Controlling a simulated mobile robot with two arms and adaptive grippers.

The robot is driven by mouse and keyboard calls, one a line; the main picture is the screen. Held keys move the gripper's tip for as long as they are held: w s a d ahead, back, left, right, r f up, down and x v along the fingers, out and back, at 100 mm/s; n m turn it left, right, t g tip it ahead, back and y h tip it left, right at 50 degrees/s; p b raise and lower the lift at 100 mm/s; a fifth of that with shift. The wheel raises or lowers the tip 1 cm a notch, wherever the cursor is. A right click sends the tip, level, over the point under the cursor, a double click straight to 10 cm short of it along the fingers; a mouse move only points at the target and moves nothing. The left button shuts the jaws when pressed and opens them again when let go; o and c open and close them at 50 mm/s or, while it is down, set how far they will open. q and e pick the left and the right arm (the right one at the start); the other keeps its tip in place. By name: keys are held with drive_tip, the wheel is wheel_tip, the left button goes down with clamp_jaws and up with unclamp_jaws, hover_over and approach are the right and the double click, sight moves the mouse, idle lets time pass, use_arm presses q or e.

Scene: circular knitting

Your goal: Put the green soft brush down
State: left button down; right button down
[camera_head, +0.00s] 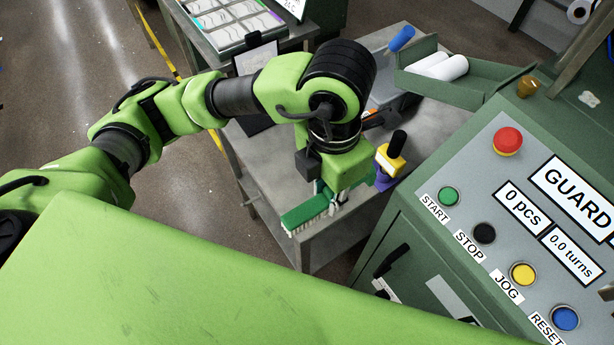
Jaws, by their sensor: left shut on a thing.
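The green soft brush (308,213) has a green back and pale bristles. It is at the near edge of the grey metal table (265,193), bristles down. My left gripper (336,203) comes down from above and is shut on the brush at its right part. The gripper's fingers are partly hidden by my green wrist. I cannot tell whether the bristles touch the table top. My right gripper is not in view.
A yellow and purple tool with a black handle (390,158) stands just right of the gripper. The green machine panel with a red button (508,141) rises at the right.

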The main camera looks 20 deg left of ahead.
use_arm(q)
drive_tip(key=w+a+f, duration=0.2)
drive_tip(key=w, duration=0.1)
drive_tip(key=w+a+f+p, duration=0.1)
drive_tip(key=w+a+f, duration=0.1)
drive_tip(key=w+f, duration=0.1)
drive_tip(key=w+a+f+p, duration=0.1)
drive_tip(key=w+a+f, duration=0.1)
drive_tip(key=w+a, duration=0.1)
drive_tip(key=shift+w+f, duration=0.1)
drive_tip(key=shift+f, duration=0.25)
drive_tip(key=shift+w+a+f+p, duration=0.15)
drive_tip(key=shift+w+f+p, duration=0.2)
drive_tip(key=shift+f, duration=0.15)
wheel_tip(320, 180, down, 3)
drive_tip(key=shift+w+a+f+p, duration=0.1)
drive_tip(key=shift+w+a+p, duration=0.05)
drive_tip(key=shift+p, duration=0.6)
drive_tip(key=shift+f, duration=0.2)
drive_tip(key=shift+f, duration=0.1)
